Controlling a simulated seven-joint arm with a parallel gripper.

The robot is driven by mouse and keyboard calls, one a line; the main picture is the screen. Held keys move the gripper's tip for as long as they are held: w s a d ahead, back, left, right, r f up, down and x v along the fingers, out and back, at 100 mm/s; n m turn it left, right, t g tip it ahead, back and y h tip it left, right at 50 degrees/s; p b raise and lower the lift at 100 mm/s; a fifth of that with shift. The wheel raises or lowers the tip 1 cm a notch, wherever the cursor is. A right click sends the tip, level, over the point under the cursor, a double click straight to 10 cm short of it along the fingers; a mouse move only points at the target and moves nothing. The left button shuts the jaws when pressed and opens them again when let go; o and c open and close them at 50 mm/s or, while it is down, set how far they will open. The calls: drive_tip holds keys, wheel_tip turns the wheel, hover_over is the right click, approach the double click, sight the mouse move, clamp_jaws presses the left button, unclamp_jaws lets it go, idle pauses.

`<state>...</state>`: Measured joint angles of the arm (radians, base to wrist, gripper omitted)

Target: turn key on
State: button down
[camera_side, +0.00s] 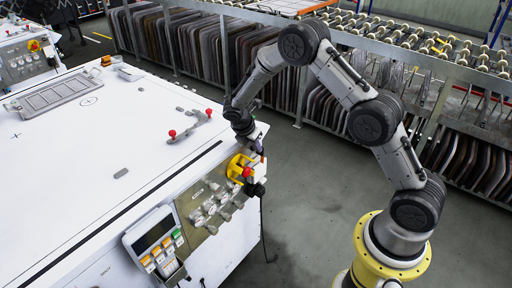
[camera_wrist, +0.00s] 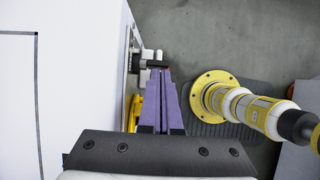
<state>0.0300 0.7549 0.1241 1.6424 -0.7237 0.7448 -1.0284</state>
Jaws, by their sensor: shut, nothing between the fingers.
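My gripper (camera_wrist: 160,75) is shut, its two purple fingers together and pointing away from the wrist camera. Just beyond the fingertips, a small dark bar on a silver and black fitting (camera_wrist: 139,62) sticks out from the white cabinet's side; it looks like the key and its lock. The fingertips appear at or very close to the bar; I cannot tell whether they touch. In the side view my gripper (camera_side: 260,153) is at the cabinet's right corner, above the yellow switch bracket with a red knob (camera_side: 247,172). The key cannot be made out there.
The white cabinet (camera_side: 90,150) fills the left, with red knobs (camera_side: 172,134) on top. Its front has a panel of several knobs (camera_side: 215,205) and a button box (camera_side: 155,240). Yellow parts (camera_wrist: 133,112) lie left of the fingers. Open floor (camera_side: 310,200) is to the right.

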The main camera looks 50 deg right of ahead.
drive_tip(key=shift+d+r+y, duration=0.2)
drive_tip(key=shift+d+y, duration=0.3)
drive_tip(key=shift+y, duration=0.7)
drive_tip(key=shift+d+r+y, duration=0.15)
drive_tip(key=shift+d+y, duration=0.3)
drive_tip(key=shift+y, duration=0.75)
drive_tip(key=shift+d+f+y, duration=0.1)
drive_tip(key=shift+d+y, duration=0.25)
drive_tip(key=shift+y, duration=0.55)
drive_tip(key=shift+d+y, duration=0.3)
drive_tip(key=shift+y, duration=0.6)
drive_tip(key=shift+d+f+y, duration=0.1)
drive_tip(key=shift+d+y, duration=0.25)
drive_tip(key=shift+y, duration=0.55)
drive_tip(key=shift+d, duration=0.3)
drive_tip(key=shift+r, duration=0.8)
drive_tip(key=d+r, duration=0.7)
